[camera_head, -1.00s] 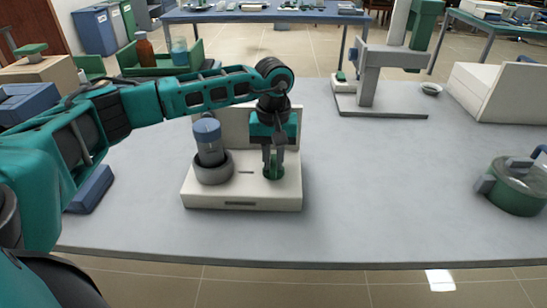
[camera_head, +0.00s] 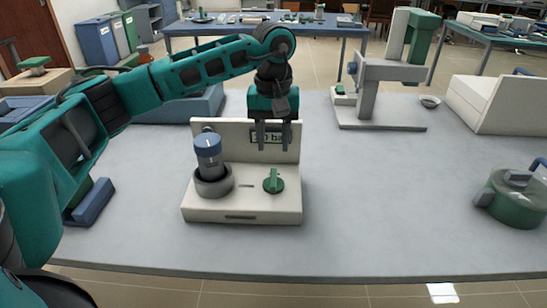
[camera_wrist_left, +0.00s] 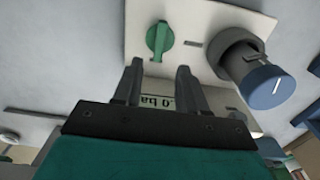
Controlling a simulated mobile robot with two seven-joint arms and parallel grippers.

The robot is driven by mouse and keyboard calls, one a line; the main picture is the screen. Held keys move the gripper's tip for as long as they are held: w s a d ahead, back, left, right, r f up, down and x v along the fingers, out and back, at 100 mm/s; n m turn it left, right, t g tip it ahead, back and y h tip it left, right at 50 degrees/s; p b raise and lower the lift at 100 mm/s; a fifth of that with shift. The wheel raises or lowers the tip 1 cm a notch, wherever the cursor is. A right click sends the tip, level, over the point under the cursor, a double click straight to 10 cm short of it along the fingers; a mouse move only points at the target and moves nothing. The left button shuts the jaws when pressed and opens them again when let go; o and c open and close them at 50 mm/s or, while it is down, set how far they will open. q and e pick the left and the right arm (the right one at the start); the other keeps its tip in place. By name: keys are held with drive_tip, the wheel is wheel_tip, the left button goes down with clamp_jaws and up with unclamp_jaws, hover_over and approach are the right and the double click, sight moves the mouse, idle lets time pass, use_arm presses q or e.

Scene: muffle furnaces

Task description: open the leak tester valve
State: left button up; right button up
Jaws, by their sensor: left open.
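The leak tester (camera_head: 240,212) is a cream base with an upright back panel on the grey table. Its green valve knob (camera_head: 274,181) stands on the right of the base, its grip ridge pointing toward and away from the back panel. In the left wrist view the green knob (camera_wrist_left: 160,40) is in full view, with nothing touching it. A grey holder with a blue-capped cylinder (camera_head: 209,158) stands on the left of the base. My left gripper (camera_head: 273,145) is open and empty above and behind the knob, in front of the display panel, which it partly hides. My right gripper is not in view.
A green pot with a handle (camera_head: 514,195) stands at the right edge. A blue block (camera_head: 92,202) lies at the left. The table front is clear.

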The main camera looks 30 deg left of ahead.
use_arm(q)
wheel_tip(320, 180, up, 4)
drive_tip(key=shift+f, duration=0.15)
idle(0.7)
